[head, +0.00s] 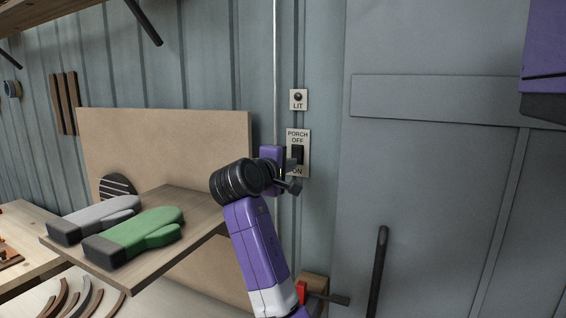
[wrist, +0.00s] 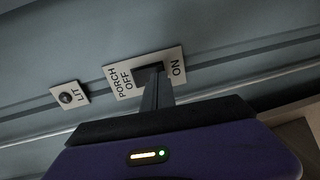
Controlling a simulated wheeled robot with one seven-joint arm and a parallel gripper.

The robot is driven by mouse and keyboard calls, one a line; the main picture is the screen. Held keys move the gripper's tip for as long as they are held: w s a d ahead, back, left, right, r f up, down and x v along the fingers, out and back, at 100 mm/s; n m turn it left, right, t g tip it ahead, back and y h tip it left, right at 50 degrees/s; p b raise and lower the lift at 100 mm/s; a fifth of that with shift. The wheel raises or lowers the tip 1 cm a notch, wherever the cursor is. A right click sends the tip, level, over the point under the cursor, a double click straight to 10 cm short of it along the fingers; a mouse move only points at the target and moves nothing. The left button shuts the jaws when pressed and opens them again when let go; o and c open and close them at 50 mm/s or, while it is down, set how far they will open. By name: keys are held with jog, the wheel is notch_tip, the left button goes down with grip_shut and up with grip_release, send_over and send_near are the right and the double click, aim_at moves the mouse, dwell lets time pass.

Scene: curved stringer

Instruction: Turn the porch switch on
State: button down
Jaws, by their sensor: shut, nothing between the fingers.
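The porch switch plate (head: 304,137) is a pale plate on the wall, with PORCH and OFF at its top and ON at its bottom. Its dark rocker (head: 298,153) is partly hidden by my gripper (head: 291,166). In the wrist view the switch plate (wrist: 118,84) lies tilted. My shut, empty gripper (wrist: 152,82) reaches up to the dark rocker there, between OFF and ON. I cannot tell whether the tips touch it or which way it is tipped. The LIT lamp (head: 298,96) above the plate looks dark; it also shows in the wrist view (wrist: 68,97).
A wooden shelf (head: 205,217) at the left holds a grey mitt (head: 95,219) and a green mitt (head: 135,235). A tan board (head: 165,140) stands behind it. A grey door (head: 430,160) with a dark handle (head: 379,270) is to the right. A thin pipe runs beside the switch.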

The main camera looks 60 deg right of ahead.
jog(key=shift+d, duration=0.4)
jog(key=shift+f, duration=0.1)
jog(key=shift+d+b, duration=0.25)
jog(key=shift+b, duration=0.05)
jog(key=shift+f, duration=0.1)
